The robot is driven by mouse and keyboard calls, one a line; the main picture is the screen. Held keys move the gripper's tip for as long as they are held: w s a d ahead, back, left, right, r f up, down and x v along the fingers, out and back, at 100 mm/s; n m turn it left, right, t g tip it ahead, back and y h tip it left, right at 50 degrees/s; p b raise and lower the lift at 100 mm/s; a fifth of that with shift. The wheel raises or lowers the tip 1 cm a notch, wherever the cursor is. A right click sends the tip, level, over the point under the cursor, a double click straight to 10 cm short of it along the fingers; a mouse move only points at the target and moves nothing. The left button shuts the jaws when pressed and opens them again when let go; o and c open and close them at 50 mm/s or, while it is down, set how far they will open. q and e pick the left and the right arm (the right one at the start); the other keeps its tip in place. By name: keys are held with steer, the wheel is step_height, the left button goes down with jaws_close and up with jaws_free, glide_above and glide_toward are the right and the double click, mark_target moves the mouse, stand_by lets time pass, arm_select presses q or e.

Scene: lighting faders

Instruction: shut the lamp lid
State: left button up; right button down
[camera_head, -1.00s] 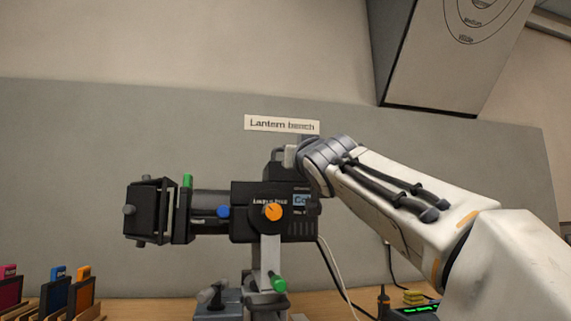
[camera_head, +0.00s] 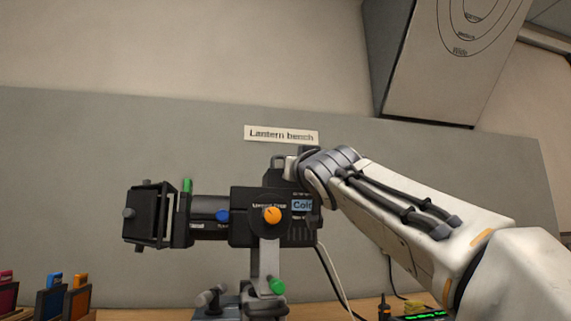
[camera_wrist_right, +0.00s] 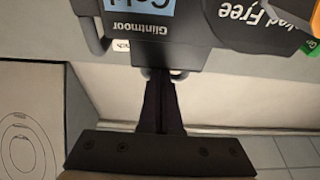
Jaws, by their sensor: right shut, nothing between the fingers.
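The black lamp (camera_head: 240,230) stands on a grey post in the head view, its barrel pointing left. A label plate with a blue panel (camera_head: 302,204) is on its right end. My right gripper (camera_wrist_right: 161,88) is shut and empty. In the wrist view its fingertips are at the edge of the dark housing marked Glintmoor (camera_wrist_right: 195,50); I cannot tell whether they touch it. In the head view the wrist is at the lamp's upper right corner, and the fingers are largely hidden. I cannot make out the lid's edge or how far open it is. My left gripper is not in view.
An orange knob (camera_head: 271,215) and a green handle (camera_head: 277,286) are on the lamp and its stand. Coloured filter frames (camera_head: 50,297) stand at the lower left. Cables (camera_head: 335,285) hang behind, right of the post. A device with a green display (camera_head: 425,316) is at the lower right.

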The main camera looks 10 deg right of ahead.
steer(key=b+v, duration=0.2)
steer(key=v, duration=0.6)
steer(key=shift+b, duration=0.4)
steer(key=shift+s, duration=0.15)
